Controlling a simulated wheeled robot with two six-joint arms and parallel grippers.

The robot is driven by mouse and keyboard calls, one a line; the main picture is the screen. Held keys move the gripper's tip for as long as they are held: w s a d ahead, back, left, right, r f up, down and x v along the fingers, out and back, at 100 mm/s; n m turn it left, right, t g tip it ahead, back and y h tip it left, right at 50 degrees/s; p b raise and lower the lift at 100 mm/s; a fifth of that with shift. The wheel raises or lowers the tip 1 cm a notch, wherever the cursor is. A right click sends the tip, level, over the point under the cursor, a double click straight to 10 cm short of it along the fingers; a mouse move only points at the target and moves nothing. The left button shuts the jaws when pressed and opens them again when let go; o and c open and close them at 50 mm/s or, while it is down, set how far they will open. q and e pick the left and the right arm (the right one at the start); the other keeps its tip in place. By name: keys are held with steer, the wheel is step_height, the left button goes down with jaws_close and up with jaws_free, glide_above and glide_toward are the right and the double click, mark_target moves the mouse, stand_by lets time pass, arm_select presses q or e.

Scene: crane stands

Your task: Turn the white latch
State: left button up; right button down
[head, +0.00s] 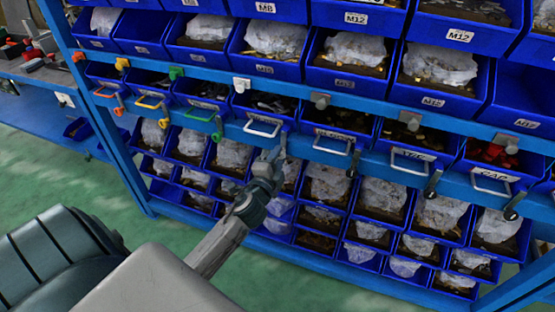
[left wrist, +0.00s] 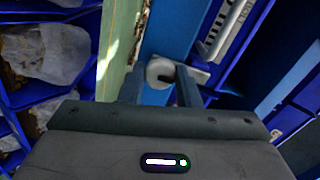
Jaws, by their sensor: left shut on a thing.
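The white latch (left wrist: 159,70) shows in the left wrist view as a pale round end between my two fingers, with part of it hidden. In the head view it is at the right end of a white handle (head: 262,128) on the blue rack's beam, mostly covered by the fingers. My left gripper (head: 276,156) reaches up to it from below and is shut on it. The fingers also show in the left wrist view (left wrist: 160,88). My right gripper is not in view.
The blue rack holds rows of blue bins (head: 270,52) with bagged parts above and below the beam. Other latches, such as the green one (head: 217,134) and a dark one (head: 354,161), hang beside their handles. Green floor is open at lower left.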

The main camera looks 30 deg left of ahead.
arm_select(q)
steer(key=o, duration=1)
steer(key=shift+s, duration=0.15)
steer(key=shift+b+v, duration=1.35)
steer(key=shift+v, duration=3.95)
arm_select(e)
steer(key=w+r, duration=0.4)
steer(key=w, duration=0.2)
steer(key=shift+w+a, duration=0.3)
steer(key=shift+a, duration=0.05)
arm_select(q)
steer(key=shift+f, duration=0.1)
